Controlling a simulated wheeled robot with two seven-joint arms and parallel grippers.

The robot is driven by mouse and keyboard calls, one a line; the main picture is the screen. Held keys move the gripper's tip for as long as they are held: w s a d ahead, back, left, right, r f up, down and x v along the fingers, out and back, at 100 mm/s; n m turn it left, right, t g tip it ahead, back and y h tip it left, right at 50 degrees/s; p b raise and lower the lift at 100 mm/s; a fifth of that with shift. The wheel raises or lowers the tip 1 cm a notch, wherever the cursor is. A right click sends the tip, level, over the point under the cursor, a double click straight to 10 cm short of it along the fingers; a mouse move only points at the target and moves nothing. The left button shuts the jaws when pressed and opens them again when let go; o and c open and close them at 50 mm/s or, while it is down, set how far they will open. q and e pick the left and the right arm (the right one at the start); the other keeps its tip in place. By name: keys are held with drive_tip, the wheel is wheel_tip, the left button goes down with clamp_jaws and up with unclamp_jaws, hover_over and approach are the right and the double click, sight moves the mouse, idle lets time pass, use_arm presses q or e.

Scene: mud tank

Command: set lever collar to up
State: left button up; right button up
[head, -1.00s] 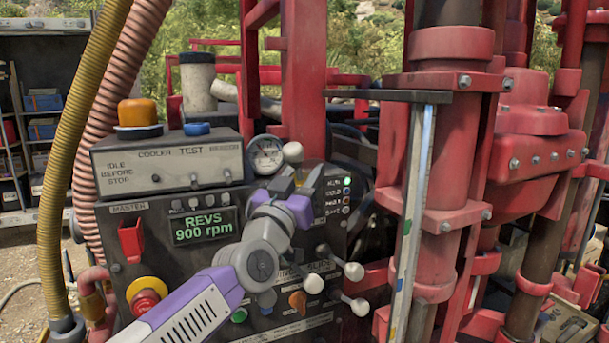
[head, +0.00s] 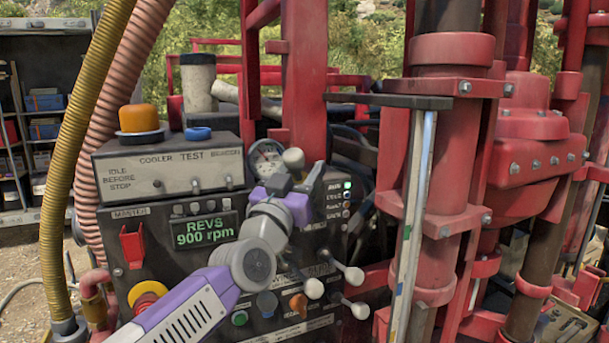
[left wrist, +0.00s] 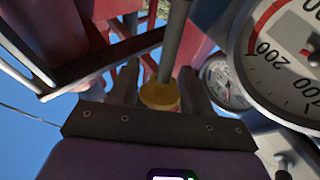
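The lever collar (left wrist: 160,96) is a yellow ring on a grey lever shaft (left wrist: 174,42) in the left wrist view. My left gripper (head: 297,181) is at the upper right of the control panel, just below the lever's white ball knob (head: 293,157). In the left wrist view the left gripper's dark fingers (left wrist: 158,90) stand on either side of the collar with no clear gap, so they appear shut on it. In the head view the collar is hidden by the gripper. My right gripper is not in view.
A pressure gauge (head: 266,156) is close beside the gripper, left of the knob. Several white-knobbed levers (head: 354,275) stick out below right. The REVS display (head: 206,231) reads 900 rpm. Red drill columns (head: 448,140) stand at the right; hoses (head: 55,210) hang at the left.

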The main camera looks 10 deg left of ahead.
use_arm(q)
drive_tip(key=shift+o, duration=0.3)
drive_tip(key=shift+f, duration=0.15)
drive_tip(key=shift+s+f, duration=0.15)
drive_tip(key=s+a+f+b, duration=0.1)
drive_tip(key=s+a+b, duration=0.2)
drive_tip(key=s, duration=1.2)
drive_tip(key=shift+s+a+f, duration=0.25)
drive_tip(key=shift+s+a, duration=0.15)
drive_tip(key=shift+a, duration=0.15)
